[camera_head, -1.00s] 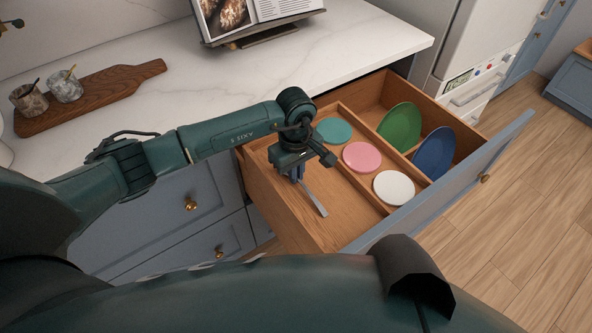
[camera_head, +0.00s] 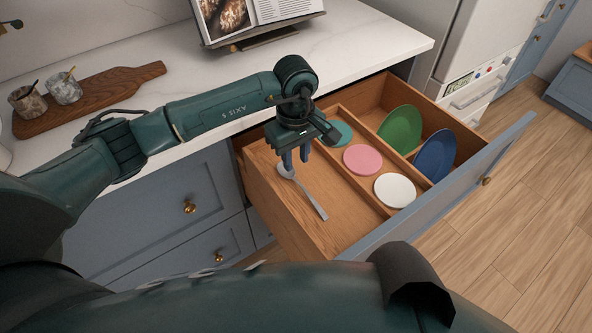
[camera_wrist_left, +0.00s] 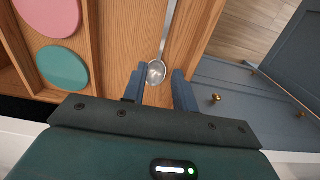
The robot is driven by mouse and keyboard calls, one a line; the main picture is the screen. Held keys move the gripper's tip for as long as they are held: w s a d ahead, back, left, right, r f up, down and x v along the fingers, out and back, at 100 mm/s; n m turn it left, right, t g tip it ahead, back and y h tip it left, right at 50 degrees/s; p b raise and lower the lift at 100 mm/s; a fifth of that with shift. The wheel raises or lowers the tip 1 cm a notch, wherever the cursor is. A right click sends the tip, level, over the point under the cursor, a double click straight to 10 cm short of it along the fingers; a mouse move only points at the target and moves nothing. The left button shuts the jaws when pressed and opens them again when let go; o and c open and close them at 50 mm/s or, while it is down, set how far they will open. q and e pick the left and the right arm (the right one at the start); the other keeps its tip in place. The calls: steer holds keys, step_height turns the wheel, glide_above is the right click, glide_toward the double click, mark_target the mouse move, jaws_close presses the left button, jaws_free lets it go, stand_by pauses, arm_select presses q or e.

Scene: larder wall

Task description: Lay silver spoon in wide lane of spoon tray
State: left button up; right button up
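The silver spoon (camera_head: 313,201) lies in the wide left lane of the wooden drawer tray (camera_head: 262,178), its handle pointing toward the drawer front. Its bowl is just below my left gripper (camera_head: 294,161). The left wrist view shows the spoon bowl (camera_wrist_left: 156,72) just beyond the two parted blue fingers of the left gripper (camera_wrist_left: 160,88), with nothing held between them. The spoon looks flat on the lane floor. My right gripper is not in view; only a part of my own body crosses the bottom.
Beside the lane are a teal disc (camera_head: 340,133), a pink disc (camera_head: 362,159) and a white disc (camera_head: 395,190). A green plate (camera_head: 400,128) and a blue plate (camera_head: 436,154) stand farther right. The drawer front (camera_head: 440,197) bounds the tray.

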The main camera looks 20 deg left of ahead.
arm_select(q)
step_height(320, 180, up, 6)
steer(key=shift+f+b, duration=0.2)
steer(key=shift+b, duration=0.1)
stand_by(0.3)
